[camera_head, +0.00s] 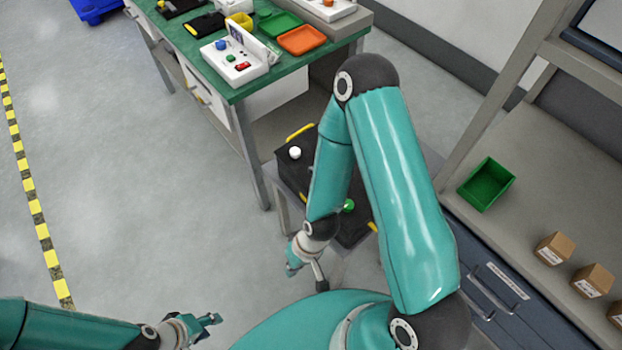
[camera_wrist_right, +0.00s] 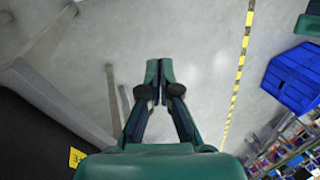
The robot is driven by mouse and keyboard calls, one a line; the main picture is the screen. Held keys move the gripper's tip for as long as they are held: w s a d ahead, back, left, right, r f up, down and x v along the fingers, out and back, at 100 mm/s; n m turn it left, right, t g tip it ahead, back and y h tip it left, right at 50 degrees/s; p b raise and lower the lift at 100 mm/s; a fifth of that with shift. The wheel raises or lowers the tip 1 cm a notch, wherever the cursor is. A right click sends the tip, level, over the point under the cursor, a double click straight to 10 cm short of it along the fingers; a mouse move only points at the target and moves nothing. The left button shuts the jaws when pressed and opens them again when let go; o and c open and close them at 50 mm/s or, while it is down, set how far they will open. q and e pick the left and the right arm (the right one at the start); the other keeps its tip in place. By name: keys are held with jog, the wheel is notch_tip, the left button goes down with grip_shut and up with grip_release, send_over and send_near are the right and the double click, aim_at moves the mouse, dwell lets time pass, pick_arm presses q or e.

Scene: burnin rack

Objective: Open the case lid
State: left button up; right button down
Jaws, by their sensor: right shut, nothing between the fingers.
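A black case (camera_head: 291,176) with yellow parts at its edges sits on a low grey stand in the middle of the head view. My right arm hides much of it, so I cannot tell how its lid stands. A white knob (camera_head: 295,153) and a green knob (camera_head: 348,205) show at it. My right gripper (camera_head: 292,269) is shut and empty, in front of the case and apart from it. In the right wrist view its fingers (camera_wrist_right: 158,72) meet over the floor, with a black surface (camera_wrist_right: 30,140) at lower left. My left gripper (camera_head: 211,320) is low, over the floor, away from the case.
A green-topped bench (camera_head: 215,88) with devices and trays stands behind the case. At right, a grey shelf unit holds a green bin (camera_head: 487,184) and several brown boxes (camera_head: 554,248). A blue crate (camera_wrist_right: 295,76) stands beyond the yellow-black floor line. The floor at left is clear.

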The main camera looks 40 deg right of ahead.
jog(key=w+d+r+n+g+h+b, duration=0.15)
jog(key=w+r+n+h+b, duration=0.25)
jog(key=w+n+b, duration=0.8)
jog(key=d+r+n+t+h+b, duration=0.25)
jog(key=d+r+n+h, duration=0.55)
jog(key=r, duration=0.6)
jog(key=shift+n+g+y, duration=0.3)
jog(key=shift+g, duration=0.2)
jog(key=x, duration=0.3)
jog(key=b+x, duration=0.1)
jog(key=x, duration=0.5)
jog(key=shift+w+d+f+b, duration=0.1)
jog(key=shift+w+b, duration=0.25)
